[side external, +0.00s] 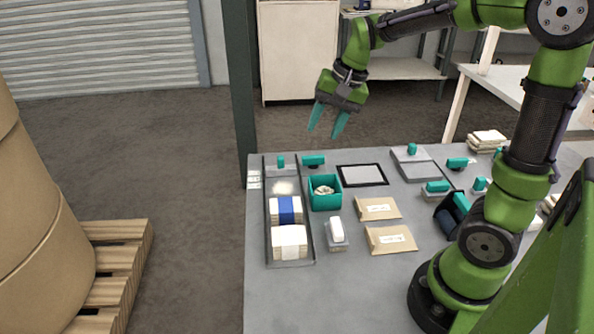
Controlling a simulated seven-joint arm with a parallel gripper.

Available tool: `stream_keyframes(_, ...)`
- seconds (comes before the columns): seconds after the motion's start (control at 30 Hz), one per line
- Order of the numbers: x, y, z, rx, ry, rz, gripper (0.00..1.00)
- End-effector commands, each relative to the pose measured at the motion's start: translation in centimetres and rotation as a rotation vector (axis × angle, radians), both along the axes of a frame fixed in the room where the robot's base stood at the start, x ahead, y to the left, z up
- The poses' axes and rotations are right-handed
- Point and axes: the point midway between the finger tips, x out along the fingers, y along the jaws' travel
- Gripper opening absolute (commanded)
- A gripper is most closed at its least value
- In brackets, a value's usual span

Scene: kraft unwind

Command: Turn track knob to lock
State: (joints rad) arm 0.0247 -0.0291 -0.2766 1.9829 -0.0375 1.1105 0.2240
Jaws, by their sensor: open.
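My gripper (324,133) hangs above the far edge of the grey table, its two teal fingers spread and nothing between them. An upright teal knob (281,161) stands at the far end of a long dark-railed track (268,225), below and left of the gripper. A wider teal knob (313,160) sits just right of it, below the gripper. Neither is touched. No label shows which is the track knob, and a lock position cannot be read.
The track holds stacked kraft bundles, one with a blue band (290,209). A teal bin (325,203), a dark-framed pad (362,174) and kraft envelopes (391,240) lie to its right. More teal knobs (412,150) stand at the right. A dark post (240,95) rises beyond the table's left corner.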

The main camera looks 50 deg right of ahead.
Motion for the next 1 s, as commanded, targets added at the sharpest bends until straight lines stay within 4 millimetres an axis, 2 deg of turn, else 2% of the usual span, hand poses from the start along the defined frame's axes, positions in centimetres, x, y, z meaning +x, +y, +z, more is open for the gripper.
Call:
stream_keyframes(0.03,1.6,-1.8,-0.8,0.013,0.052,-0.094,0.45)
stream_keyframes(0.2,5.9,-7.7,-2.9,0.034,0.201,-0.451,0.45)
stream_keyframes(0.3,8.1,-10.8,-4.2,0.025,0.274,-0.679,0.45)
stream_keyframes(0.4,10.1,-13.0,-4.9,0.008,0.322,-0.907,0.45)
stream_keyframes(0.5,11.6,-13.8,-4.5,0.012,0.334,-1.103,0.45)
stream_keyframes(0.6,12.3,-13.4,-2.5,0.056,0.326,-1.25,0.45)
stream_keyframes(0.63,12.3,-13.1,-2.4,0.069,0.332,-1.278,0.45)
stream_keyframes(0.87,12.0,-12.7,-3.9,0.09,0.356,-1.341,0.45)
stream_keyframes(1.0,12.0,-12.7,-6.5,0.087,0.358,-1.338,0.45)
